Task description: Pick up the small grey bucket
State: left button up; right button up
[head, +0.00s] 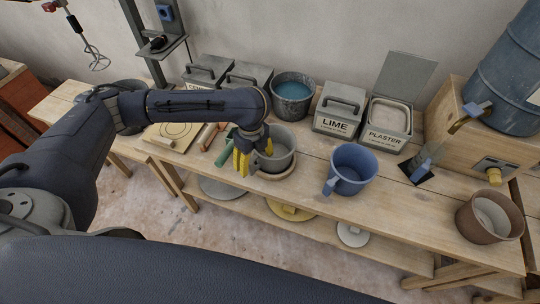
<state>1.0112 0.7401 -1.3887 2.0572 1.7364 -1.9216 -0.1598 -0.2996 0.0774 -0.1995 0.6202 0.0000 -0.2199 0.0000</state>
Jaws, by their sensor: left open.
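A small grey bucket (285,150) stands upright on a round wooden board near the front edge of the bench (310,192). My left gripper (246,160), with yellow fingers, is open at the bucket's left side and overlaps its left rim in the head view. I cannot tell whether a finger reaches inside the bucket or touches it. Part of the bucket's left wall is hidden behind the fingers. My right gripper is not in view.
A blue bucket (352,167) stands just right. A darker bucket of blue liquid (293,107), a lime box (339,112) and a plaster box (390,117) stand behind. A green tool (224,152) lies left of the gripper. A brown bucket (472,222) is far right.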

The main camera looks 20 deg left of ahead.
pick_arm(q)
jog(key=shift+a+f, duration=0.15)
jog(key=shift+f, duration=2.6)
jog(key=shift+c, duration=0.3)
jog(key=c, duration=1.5)
